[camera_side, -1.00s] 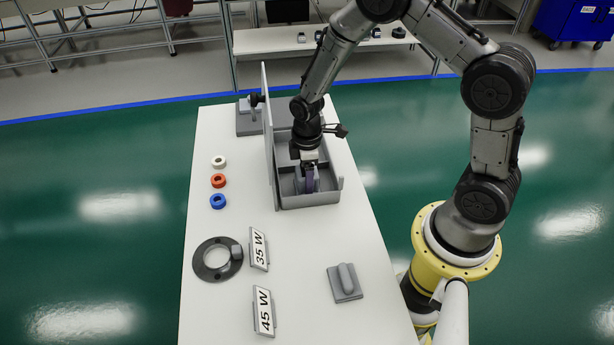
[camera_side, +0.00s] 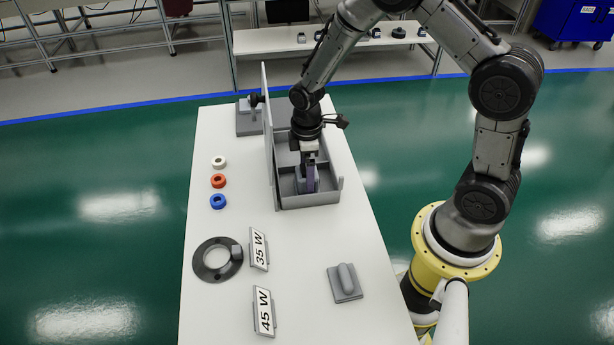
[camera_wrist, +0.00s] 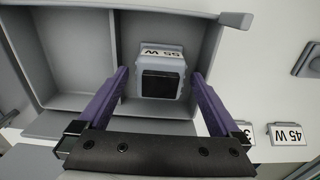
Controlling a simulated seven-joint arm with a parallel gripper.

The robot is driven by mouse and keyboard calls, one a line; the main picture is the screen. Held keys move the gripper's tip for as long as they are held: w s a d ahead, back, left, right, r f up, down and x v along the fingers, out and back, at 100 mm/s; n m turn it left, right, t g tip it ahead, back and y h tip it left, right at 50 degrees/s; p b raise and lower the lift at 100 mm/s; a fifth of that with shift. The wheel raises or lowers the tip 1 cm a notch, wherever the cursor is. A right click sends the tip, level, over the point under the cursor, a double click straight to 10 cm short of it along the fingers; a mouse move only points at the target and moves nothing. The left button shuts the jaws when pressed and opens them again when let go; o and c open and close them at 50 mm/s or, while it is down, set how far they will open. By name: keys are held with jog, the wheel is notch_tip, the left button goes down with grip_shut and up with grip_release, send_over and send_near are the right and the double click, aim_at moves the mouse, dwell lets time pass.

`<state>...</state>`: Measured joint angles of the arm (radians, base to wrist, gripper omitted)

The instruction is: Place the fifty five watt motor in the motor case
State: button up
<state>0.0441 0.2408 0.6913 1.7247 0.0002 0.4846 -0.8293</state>
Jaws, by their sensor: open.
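The fifty five watt motor (camera_wrist: 160,75) is a grey block with a dark square top and a "55 W" label. It sits in a compartment of the grey motor case (camera_side: 318,200), whose lid (camera_side: 268,130) stands upright. My gripper (camera_wrist: 161,72) is open, with its two purple fingers on either side of the motor and gaps between the fingers and it. In the side view my gripper (camera_side: 309,184) reaches down into the case and hides part of the motor.
The 35 W sign (camera_side: 259,249) and 45 W sign (camera_side: 264,311) stand near the front. A dark ring (camera_side: 213,272), white, orange (camera_side: 218,181) and blue rings, and a grey handled plate (camera_side: 345,282) lie on the white table. The right front is mostly clear.

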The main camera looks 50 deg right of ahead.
notch_tip(320, 180, up, 9)
jog(key=shift+r, duration=0.2)
jog(key=s+r+m+t, duration=0.35)
jog(key=s+r, duration=0.45)
jog(key=r, duration=0.5)
jog(key=s+r+m+t, duration=0.1)
jog(key=s+r+m, duration=0.1)
jog(key=s, duration=0.4)
jog(key=s+a+r+m+t, duration=0.1)
jog(key=s+r+m, duration=0.1)
jog(key=s, duration=0.4)
jog(key=shift+s+a+r+m, duration=0.25)
jog(key=shift+s+a+m, duration=0.1)
jog(key=shift+m, duration=0.4)
